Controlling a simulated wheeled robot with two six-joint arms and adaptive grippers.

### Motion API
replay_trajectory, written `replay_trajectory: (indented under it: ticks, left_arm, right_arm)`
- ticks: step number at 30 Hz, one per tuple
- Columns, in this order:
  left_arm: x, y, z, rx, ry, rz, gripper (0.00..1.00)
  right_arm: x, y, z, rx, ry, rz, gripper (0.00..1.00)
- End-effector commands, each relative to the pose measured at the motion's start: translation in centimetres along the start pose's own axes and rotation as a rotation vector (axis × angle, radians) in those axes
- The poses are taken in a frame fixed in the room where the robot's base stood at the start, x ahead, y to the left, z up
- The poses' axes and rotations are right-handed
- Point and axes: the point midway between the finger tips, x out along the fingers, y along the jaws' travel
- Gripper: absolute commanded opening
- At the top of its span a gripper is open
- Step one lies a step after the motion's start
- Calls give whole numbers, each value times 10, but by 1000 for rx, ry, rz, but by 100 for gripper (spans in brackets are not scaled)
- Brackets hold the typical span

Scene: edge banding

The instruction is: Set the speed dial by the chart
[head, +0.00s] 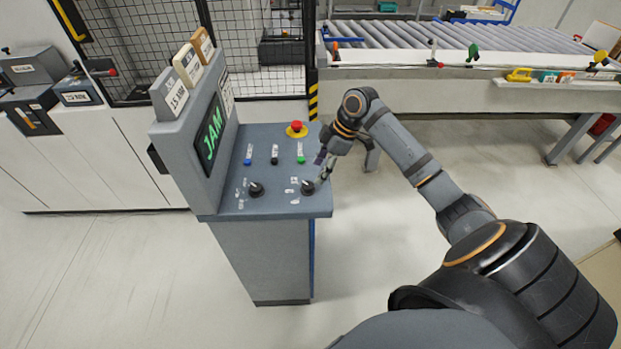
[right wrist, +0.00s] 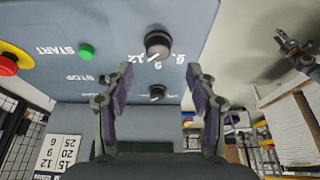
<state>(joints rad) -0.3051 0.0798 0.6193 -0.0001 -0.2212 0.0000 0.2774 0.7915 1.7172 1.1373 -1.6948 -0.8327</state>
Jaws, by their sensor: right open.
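The grey console (head: 265,285) bears two black dials with white marks. The right-hand dial (head: 308,187) also shows in the right wrist view (right wrist: 158,43), with 6, 9 and 12 printed by it. The left-hand dial (head: 256,188) appears lower in the right wrist view (right wrist: 157,92). A white chart of numbers (right wrist: 60,152) shows at lower left there; 15, 20 and 25 are readable. My right gripper (right wrist: 160,72) is open and empty, its fingertips apart near the right-hand dial. What looks like my left gripper (right wrist: 292,48) is at upper right, its jaws unclear.
The console carries a red emergency button (head: 296,129), a green button (head: 300,160), a black button (head: 274,161) and a blue button (head: 248,162). Its screen (head: 212,133) reads JAM. A roller conveyor (head: 430,36) stands behind, right. The floor in front is clear.

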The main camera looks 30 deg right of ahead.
Motion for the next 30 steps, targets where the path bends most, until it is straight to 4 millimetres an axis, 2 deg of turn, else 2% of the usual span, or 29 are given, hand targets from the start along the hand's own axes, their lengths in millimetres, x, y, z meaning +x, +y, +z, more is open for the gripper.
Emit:
replay_trajectory:
  ticks: [1,4,9,14,20,30]
  left_arm:
    - [-7,0,7,0,-11,0,40]
    - [-13,-1,11,1,-18,0,40]
    - [-17,-2,0,0,-3,0,40]
    - [-18,-2,-15,-1,19,-1,40]
    - [-18,-2,-14,-1,18,-1,40]
    - [-18,-2,-6,0,6,0,40]
  right_arm:
    - [10,-2,-3,3,5,-6,58]
    - [30,-1,-2,4,4,-5,58]
    - [55,-1,-1,3,2,-2,58]
    - [64,0,0,1,0,0,58]
    - [65,0,0,1,-1,1,58]
    - [64,0,0,1,-1,1,13]
